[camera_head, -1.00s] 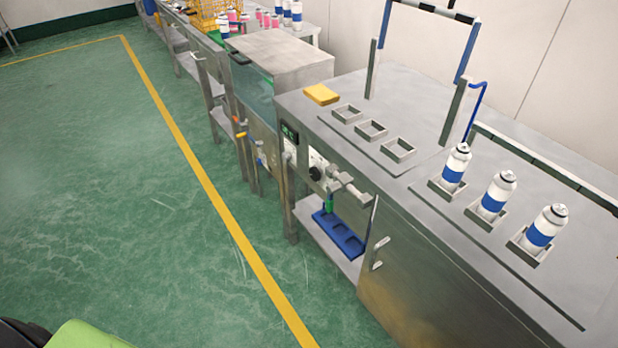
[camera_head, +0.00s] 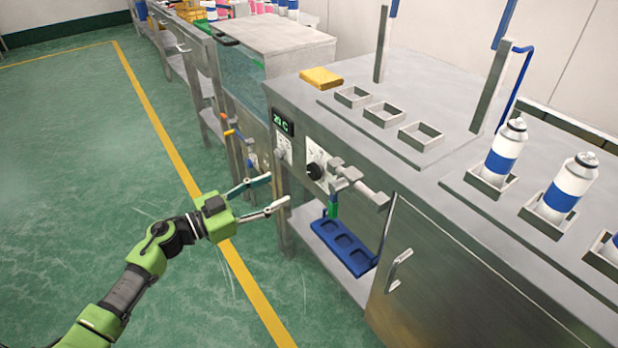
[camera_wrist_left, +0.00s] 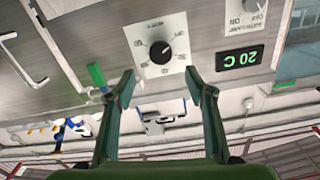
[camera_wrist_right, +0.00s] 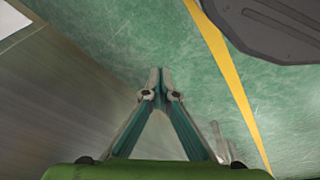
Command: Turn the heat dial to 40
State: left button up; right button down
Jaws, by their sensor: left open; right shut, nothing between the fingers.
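The heat dial is a black knob (camera_head: 315,171) on a white plate on the front of the steel bench. In the left wrist view the knob (camera_wrist_left: 160,52) shows upside down between and beyond my fingers, with scale marks around it. The green display (camera_head: 283,123) reads 20 C, and it also shows in the left wrist view (camera_wrist_left: 240,58). My left gripper (camera_head: 274,193) is open and empty, in front of the panel, apart from the dial and to its left in the head view. My right gripper (camera_wrist_right: 161,74) is shut and empty over the floor; it is not in the head view.
A second switch plate (camera_head: 284,149) sits left of the dial. Metal fittings (camera_head: 358,184) jut out right of it. Below are a green-handled item (camera_head: 333,206) and a blue tray (camera_head: 343,247). Cans (camera_head: 503,152) stand in holders on top. The floor in front is clear.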

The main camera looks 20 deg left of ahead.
aim_at(311, 173)
pick_arm(q)
jog(key=b+x, duration=0.1)
jog(key=x, duration=0.9)
jog(key=shift+w, duration=0.1)
jog(key=shift+w+d, duration=0.5)
jog(key=shift+w, duration=0.05)
pick_arm(e)
jog(key=shift+w+r, duration=0.15)
jog(key=shift+r, duration=0.75)
jog(key=shift+w+r, duration=0.2)
jog(key=shift+r, duration=0.75)
jog(key=shift+w+r, duration=0.15)
jog(key=shift+r, duration=0.75)
pick_arm(q)
jog(key=c, duration=1.1)
